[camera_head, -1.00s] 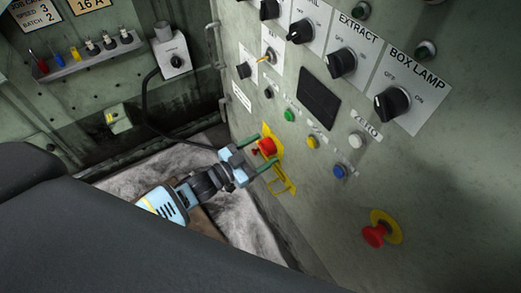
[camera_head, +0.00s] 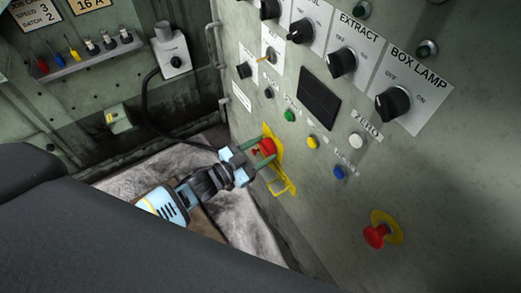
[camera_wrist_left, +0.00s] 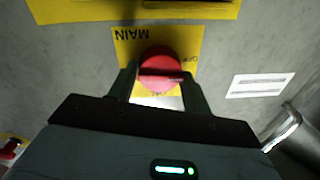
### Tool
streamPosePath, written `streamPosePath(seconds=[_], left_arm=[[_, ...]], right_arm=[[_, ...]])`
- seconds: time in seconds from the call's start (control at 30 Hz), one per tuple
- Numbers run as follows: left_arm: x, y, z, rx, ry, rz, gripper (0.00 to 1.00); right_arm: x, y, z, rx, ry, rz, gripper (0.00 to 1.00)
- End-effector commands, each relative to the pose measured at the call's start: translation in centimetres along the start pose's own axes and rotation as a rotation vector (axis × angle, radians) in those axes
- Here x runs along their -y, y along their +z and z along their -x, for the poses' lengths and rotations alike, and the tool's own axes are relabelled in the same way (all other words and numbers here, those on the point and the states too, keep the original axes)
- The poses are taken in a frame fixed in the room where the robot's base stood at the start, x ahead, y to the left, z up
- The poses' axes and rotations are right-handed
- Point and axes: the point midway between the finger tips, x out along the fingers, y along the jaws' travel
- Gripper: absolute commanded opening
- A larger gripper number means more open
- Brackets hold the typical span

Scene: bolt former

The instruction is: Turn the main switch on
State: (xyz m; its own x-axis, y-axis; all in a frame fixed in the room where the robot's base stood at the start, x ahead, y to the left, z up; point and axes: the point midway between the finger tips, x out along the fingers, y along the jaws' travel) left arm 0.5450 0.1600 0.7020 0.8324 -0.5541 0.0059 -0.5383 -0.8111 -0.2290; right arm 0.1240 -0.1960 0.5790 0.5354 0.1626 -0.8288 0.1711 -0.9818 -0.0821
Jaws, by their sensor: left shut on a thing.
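The main switch (camera_head: 267,147) is a red rotary knob on a yellow plate on the grey-green panel. In the left wrist view the red knob (camera_wrist_left: 160,68) sits between the fingers, with the word MAIN upside down on its yellow plate (camera_wrist_left: 188,38). My left gripper (camera_head: 260,153) is at the panel, with its green fingers on either side of the knob and shut on it. In the wrist view the fingers (camera_wrist_left: 163,85) hide the knob's sides. My right gripper is not in view.
A yellow guard bracket (camera_head: 282,187) sticks out just below the switch. A red emergency button (camera_head: 376,236) is at lower right. Black rotary knobs, including the box lamp knob (camera_head: 391,103), and small coloured buttons sit above. A metal handle (camera_wrist_left: 282,127) shows in the wrist view.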

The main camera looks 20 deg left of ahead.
Motion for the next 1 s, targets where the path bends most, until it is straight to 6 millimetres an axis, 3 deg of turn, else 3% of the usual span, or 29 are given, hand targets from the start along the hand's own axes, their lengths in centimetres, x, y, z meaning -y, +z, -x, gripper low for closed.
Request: streamPosePath(seconds=[1.0], left_arm=[[-0.5, 0.7, 0.1, -0.065, -0.006, -0.905, 0.26]], right_arm=[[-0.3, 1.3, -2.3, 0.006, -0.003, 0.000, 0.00]])
